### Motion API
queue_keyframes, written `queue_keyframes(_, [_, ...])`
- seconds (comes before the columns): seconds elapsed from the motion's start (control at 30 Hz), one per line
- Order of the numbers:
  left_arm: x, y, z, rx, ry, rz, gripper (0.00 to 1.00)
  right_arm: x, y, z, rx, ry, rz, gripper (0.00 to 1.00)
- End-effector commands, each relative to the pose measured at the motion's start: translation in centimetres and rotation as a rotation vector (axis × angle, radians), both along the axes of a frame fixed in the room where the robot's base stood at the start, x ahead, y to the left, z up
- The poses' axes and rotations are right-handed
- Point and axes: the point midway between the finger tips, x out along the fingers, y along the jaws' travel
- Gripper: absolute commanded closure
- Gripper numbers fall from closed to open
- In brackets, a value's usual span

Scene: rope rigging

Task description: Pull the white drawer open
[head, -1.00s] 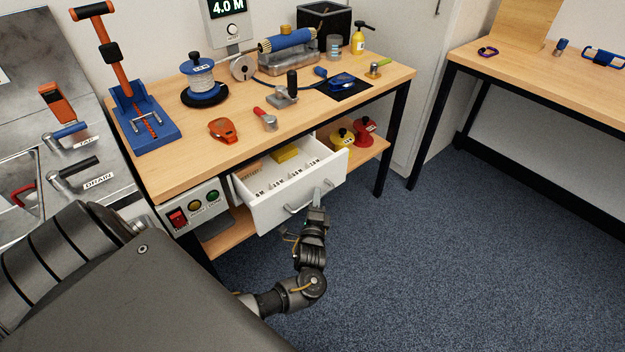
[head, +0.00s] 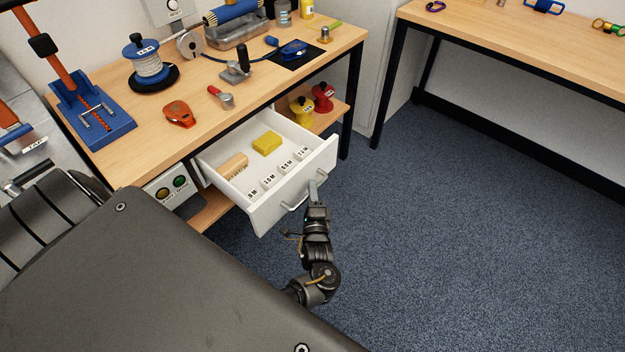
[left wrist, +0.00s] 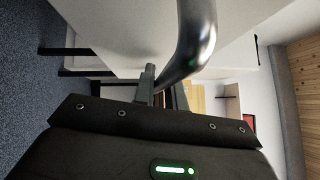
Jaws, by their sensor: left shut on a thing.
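The white drawer (head: 292,189) under the wooden workbench stands well open. Inside it lie a yellow block (head: 267,143), a light wooden block (head: 232,166) and several small labelled tags. Its metal bar handle (head: 294,205) is on the front panel. My left gripper (head: 313,191) is shut on the handle at its right part. In the left wrist view the handle (left wrist: 190,45) runs down between the fingers of the left gripper (left wrist: 160,90), and the fingertips are partly hidden. My right gripper is not in view.
The workbench (head: 200,124) holds an orange tool (head: 179,114), a rope spool (head: 147,62) and a blue clamp stand (head: 92,118). Yellow (head: 302,110) and red spools (head: 322,97) sit on the lower shelf, right of the drawer. Blue carpet (head: 450,240) is clear in front.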

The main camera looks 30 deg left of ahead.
Motion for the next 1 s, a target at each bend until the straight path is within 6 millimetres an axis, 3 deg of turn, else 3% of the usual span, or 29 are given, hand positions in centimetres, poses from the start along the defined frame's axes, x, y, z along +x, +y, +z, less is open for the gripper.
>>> queue_keyframes(0.17, [0.0,0.0,0.0,-0.001,0.0,-0.001,1.0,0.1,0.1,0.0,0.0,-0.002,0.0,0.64])
queue_keyframes(0.2, [0.0,0.0,0.0,-0.001,0.0,-0.001,0.85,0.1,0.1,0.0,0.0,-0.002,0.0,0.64])
queue_keyframes(0.37, [0.0,0.0,0.0,-0.001,-0.001,0.0,0.66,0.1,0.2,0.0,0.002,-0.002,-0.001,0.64])
queue_keyframes(0.67, [-0.2,-0.1,-0.1,-0.001,0.0,0.0,0.66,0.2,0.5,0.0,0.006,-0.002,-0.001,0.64])
queue_keyframes(1.0, [-4.1,-3.1,-0.8,-0.003,0.002,-0.001,0.66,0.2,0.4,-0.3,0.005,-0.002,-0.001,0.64])
